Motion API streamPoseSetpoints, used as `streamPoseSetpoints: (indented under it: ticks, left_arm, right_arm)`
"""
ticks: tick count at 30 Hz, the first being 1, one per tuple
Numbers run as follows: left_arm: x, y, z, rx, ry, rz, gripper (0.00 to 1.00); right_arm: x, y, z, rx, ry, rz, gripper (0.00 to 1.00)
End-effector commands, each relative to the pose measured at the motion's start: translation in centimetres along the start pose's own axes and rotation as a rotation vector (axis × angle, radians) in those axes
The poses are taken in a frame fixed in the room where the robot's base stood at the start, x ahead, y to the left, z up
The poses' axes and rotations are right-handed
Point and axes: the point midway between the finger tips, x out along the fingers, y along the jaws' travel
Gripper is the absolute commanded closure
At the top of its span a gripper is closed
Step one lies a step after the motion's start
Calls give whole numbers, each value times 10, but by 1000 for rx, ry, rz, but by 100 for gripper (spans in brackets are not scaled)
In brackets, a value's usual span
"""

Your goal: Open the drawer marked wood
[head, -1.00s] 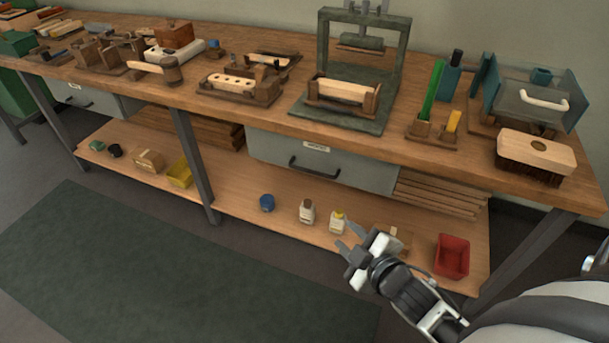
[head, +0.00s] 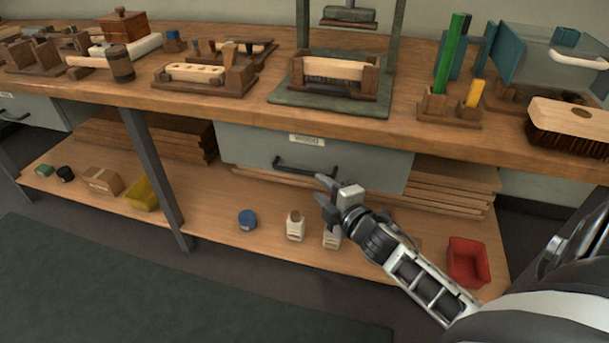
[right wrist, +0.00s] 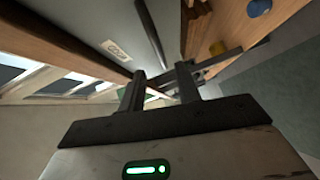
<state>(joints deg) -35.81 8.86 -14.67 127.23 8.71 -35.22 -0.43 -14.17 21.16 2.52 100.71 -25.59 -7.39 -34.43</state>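A grey drawer (head: 345,166) with a dark bar handle (head: 305,166) is set under the bench top and looks closed. Its small label (head: 307,139) is too small to read; the label (right wrist: 117,50) and handle (right wrist: 150,30) also show in the right wrist view. A second grey drawer (head: 38,112) is at the far left, partly cut off. My right gripper (head: 322,188) is below and slightly right of the middle drawer's handle, apart from it. Its fingers (right wrist: 163,85) stand apart with nothing between them. My left gripper is out of view.
The lower shelf (head: 195,210) holds a blue jar (head: 247,219), white bottles (head: 296,226), a red bin (head: 468,261) and a yellow tray (head: 141,194). Stacked boards (head: 450,187) lie right of the drawer. A bench leg (head: 157,175) stands to its left. Tools and fixtures crowd the bench top (head: 240,106).

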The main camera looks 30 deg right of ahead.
Motion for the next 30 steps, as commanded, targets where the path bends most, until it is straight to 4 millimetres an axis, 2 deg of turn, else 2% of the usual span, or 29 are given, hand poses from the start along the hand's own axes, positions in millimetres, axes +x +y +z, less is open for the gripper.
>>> streamPoseSetpoints:
  ticks: [1, 6, 12, 16, 25, 26, 29, 30]
  left_arm:
    - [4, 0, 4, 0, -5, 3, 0]
    - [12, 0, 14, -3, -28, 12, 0]
    - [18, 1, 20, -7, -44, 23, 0]
    - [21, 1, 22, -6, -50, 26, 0]
    - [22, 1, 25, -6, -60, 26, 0]
    - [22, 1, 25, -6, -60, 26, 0]
    - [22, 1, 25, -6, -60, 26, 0]
    - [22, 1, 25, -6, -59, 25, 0]
  right_arm:
    - [14, 0, 1, -3, 0, 3, 67]
    - [48, -1, 0, 0, 0, 2, 67]
    - [75, -1, 0, -1, 0, 1, 67]
    - [83, 0, 0, 0, 0, 0, 67]
    - [84, 0, 0, 0, 0, -1, 67]
    - [84, 0, 0, 0, 0, -1, 72]
    - [84, 0, 0, 0, 0, -1, 100]
    - [84, 0, 0, 0, 0, -1, 100]
